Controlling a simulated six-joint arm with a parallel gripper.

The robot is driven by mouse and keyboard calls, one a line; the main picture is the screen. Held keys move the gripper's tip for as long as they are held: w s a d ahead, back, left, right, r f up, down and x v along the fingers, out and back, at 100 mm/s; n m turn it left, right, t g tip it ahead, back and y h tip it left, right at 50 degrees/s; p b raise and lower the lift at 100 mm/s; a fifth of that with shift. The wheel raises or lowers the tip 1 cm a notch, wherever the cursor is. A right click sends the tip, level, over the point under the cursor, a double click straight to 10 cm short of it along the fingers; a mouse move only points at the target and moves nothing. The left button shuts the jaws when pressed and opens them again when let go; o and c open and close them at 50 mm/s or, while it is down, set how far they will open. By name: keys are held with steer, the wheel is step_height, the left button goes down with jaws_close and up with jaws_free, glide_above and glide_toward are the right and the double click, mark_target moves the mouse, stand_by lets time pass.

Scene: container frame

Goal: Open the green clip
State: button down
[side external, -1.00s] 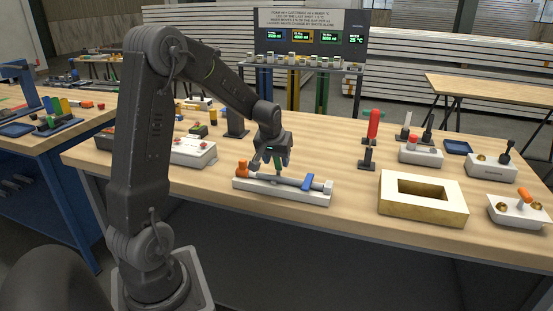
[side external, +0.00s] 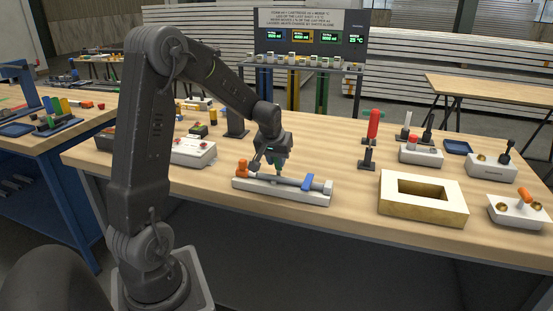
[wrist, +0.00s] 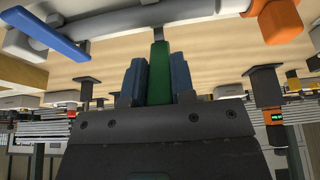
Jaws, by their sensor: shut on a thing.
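The green clip (wrist: 158,70) stands up from the grey tube of a white fixture and sits between my gripper's two blue finger pads in the wrist view. My gripper (side external: 275,164) is shut on it, above the left half of the fixture in the side view. Most of the clip is hidden by the fingers there. The white fixture (side external: 268,192) carries the grey tube (side external: 283,182), an orange end piece (side external: 242,168) at left and a blue clip (side external: 307,182) at right. The blue clip also shows at upper left in the wrist view (wrist: 52,38).
A white frame block with a rectangular opening (side external: 452,205) stands right of the fixture. A red-handled tool (side external: 374,125) stands behind it on the table.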

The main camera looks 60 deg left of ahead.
steer(key=shift+w+a, duration=0.1)
steer(key=shift+w+a+r+g+h, duration=0.1)
steer(key=shift+w+a+g+h, duration=0.1)
steer(key=shift+g+h, duration=0.3)
steer(key=shift+w+a+r+g+h, duration=0.1)
steer(key=shift+w+a+g+h, duration=0.1)
steer(key=shift+g+h, duration=0.3)
steer(key=c, duration=1)
jaws_free()
steer(key=shift+o, duration=0.2)
step_height(320, 180, up, 14)
steer(key=s+d, duration=0.1)
steer(key=shift+s+d+f, duration=0.15)
steer(key=shift+s+d, duration=0.05)
